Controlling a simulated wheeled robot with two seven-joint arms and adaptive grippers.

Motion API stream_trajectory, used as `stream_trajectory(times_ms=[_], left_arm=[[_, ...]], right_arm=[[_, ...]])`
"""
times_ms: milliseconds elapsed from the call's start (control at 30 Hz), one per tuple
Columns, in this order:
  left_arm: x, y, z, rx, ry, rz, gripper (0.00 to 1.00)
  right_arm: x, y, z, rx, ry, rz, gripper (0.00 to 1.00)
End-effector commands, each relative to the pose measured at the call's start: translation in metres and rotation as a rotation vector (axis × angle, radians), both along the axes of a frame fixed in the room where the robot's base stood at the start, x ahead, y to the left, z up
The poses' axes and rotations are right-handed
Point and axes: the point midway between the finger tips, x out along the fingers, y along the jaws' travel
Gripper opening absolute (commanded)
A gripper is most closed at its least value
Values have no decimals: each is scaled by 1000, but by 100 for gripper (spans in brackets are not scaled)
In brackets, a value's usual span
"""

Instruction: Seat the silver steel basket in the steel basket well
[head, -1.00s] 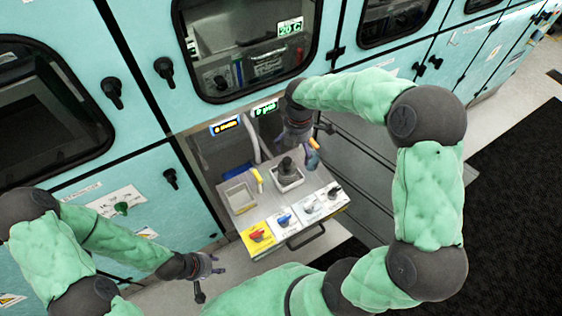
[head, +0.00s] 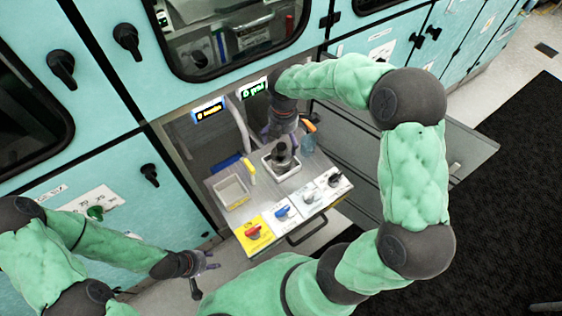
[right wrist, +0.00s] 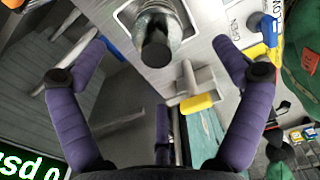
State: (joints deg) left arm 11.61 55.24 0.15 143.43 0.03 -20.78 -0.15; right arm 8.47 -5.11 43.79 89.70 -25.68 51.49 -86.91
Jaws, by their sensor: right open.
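A grey metallic cylinder with a dark knob on top (head: 281,156), which appears to be the silver steel basket, stands in a steel-rimmed well (head: 268,165) on the pull-out bench. It also shows upright at the top of the right wrist view (right wrist: 160,38), inside the well's rim (right wrist: 124,14). I cannot tell whether it sits fully down. My right gripper (head: 279,130) is just behind and above it. Its purple fingers (right wrist: 162,52) are spread and empty, with the knob between their directions. My left gripper (head: 205,268) is low at the left front, away from the bench; its jaws are too small to read.
A pale empty well (head: 232,191) lies to the left, with a yellow tap (head: 248,167) between the wells. A bluish vessel (head: 307,145) and orange tap (head: 308,126) stand to the right. Several knobs on coloured plates line the front (head: 283,213). Cabinet walls close the back.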

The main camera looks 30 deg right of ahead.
Motion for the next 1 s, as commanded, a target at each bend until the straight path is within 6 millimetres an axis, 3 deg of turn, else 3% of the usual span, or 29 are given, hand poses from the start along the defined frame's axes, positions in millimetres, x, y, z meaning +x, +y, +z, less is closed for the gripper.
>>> stream_trajectory(times_ms=[333,567,1000], left_arm=[[0,0,-18,0,-1,0,40],[0,0,-23,0,0,0,40],[0,0,-50,0,0,0,40]], right_arm=[[0,0,-46,0,2,-1,98],[1,1,-60,0,0,0,98],[7,3,-107,0,0,-1,98]])
